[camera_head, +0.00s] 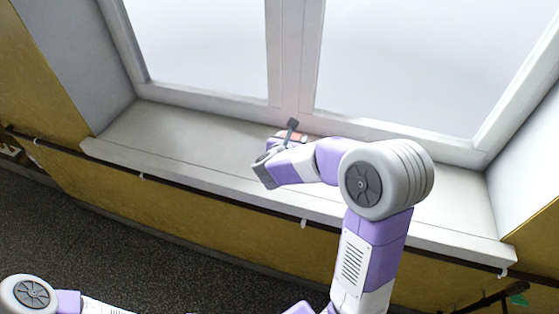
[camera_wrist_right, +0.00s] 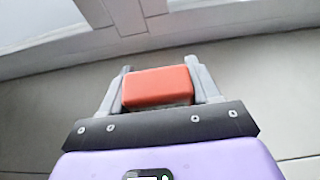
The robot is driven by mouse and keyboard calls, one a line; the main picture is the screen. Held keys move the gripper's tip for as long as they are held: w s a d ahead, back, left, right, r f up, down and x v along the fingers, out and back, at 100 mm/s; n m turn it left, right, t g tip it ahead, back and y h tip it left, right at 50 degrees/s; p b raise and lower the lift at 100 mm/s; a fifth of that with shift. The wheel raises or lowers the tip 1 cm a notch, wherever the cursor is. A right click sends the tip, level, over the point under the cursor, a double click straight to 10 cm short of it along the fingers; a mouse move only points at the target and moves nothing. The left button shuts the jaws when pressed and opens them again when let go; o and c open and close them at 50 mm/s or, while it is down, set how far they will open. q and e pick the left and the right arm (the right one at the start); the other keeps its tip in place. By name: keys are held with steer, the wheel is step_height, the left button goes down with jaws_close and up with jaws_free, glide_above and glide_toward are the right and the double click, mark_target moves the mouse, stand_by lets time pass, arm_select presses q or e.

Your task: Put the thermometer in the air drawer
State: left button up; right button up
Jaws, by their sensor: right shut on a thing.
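A small orange-red block (camera_wrist_right: 158,87) is between the two grey fingers of my right gripper (camera_wrist_right: 160,72) in the right wrist view. The fingers are shut on its sides. In the head view, a bit of the block (camera_head: 297,137) shows at my right gripper (camera_head: 285,140), over the window sill near the window frame. I cannot tell whether this block is the thermometer, or whether it touches the sill. No air drawer can be made out. My left gripper is out of the picture; only part of my left arm shows at the lower left.
The pale window sill (camera_head: 150,135) is bare to the left of my right gripper. The white window frame (camera_head: 290,60) rises behind it. A dark rail (camera_head: 190,186) runs along the yellow wall below the sill. A small green thing (camera_head: 518,300) is at the lower right.

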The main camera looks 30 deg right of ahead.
steer(key=f+b, duration=0.2)
steer(key=f, duration=0.3)
steer(key=f+b, duration=0.1)
steer(key=f, duration=0.3)
steer(key=shift+d+f+b, duration=0.2)
steer(key=shift+f+b, duration=0.2)
steer(key=shift+r, duration=0.1)
steer(key=shift+f, duration=0.25)
steer(key=o, duration=1.1)
steer(key=shift+r, duration=0.1)
steer(key=shift+c, duration=0.2)
